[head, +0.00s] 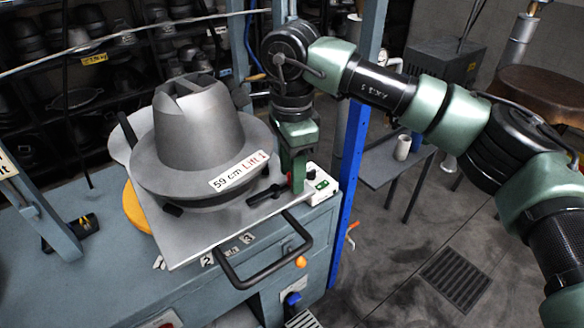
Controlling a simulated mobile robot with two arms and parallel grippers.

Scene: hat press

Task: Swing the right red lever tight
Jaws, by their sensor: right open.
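The grey metal hat form (198,125), labelled "59 cm Lift 1", stands on a flat metal plate (205,235) on the press. A black clamp lever (266,194) lies on the plate at the right of the form's brim. My right gripper (293,178) points down at the plate's right edge, beside this clamp. It is open, with its green fingers around or just in front of the clamp's right end. Only a speck of red shows between the fingers, so the red lever is mostly hidden and I cannot tell its angle. My left gripper is out of view.
A black bar handle (265,270) sticks out at the plate's front. A white control box (320,186) sits close right of my gripper, and a blue post (348,185) stands beyond it. A small table (380,165) is behind; the floor at right is open.

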